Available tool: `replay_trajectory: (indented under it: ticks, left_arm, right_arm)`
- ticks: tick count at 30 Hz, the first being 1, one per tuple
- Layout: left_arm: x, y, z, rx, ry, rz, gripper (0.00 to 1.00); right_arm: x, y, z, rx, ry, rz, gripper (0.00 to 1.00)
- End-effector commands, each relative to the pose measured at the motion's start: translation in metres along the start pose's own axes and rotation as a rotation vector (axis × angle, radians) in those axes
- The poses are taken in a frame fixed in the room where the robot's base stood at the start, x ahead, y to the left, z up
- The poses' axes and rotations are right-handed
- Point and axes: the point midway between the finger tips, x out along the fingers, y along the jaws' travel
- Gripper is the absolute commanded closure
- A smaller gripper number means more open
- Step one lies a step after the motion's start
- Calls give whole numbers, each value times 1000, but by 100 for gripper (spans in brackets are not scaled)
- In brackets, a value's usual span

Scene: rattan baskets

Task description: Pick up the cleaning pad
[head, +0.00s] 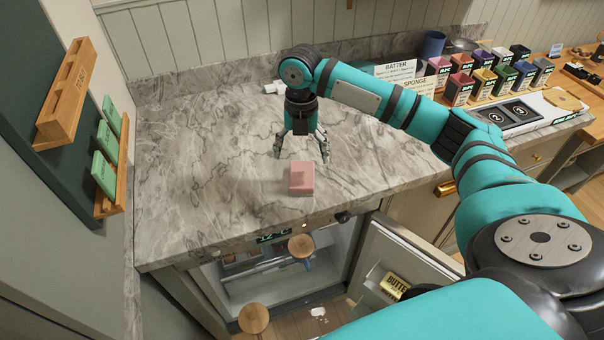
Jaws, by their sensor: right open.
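A pink block, which looks like the cleaning pad (301,179), lies on the marble counter (210,150) near its front edge in the head view. My right gripper (301,155) points down over the counter, just behind the pad. Its fingers are spread and empty, with the tips apart from the pad as far as I can see. My left gripper is not in the head view.
Below the counter, an open fridge (275,285) has its door (395,265) swung out to the right. Several coloured boxes (485,82) and two signs stand at the back right. Wooden racks (66,95) hang on the left wall. The counter's left part is clear.

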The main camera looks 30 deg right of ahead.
Motion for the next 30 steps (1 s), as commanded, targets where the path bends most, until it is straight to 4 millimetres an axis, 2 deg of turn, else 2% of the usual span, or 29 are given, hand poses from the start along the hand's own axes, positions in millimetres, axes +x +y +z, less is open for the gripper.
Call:
replay_trajectory:
  ticks: [2,6,9,12,16,21,25,30]
  left_arm:
    - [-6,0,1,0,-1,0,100]
    - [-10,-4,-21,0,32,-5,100]
    - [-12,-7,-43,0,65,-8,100]
    - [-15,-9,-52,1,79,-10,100]
    - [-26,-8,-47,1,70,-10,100]
    - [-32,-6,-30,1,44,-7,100]
    - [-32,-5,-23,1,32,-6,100]
    - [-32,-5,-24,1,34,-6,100]
  right_arm:
    - [15,0,0,2,3,-3,11]
    - [36,0,0,0,1,-1,11]
    - [43,0,0,0,0,0,11]
    - [48,0,0,1,1,0,11]
    - [64,-3,1,2,3,-3,11]
    - [89,-4,3,1,1,0,11]
    - [96,-4,3,0,-1,0,11]
    - [97,-4,3,0,-2,1,11]
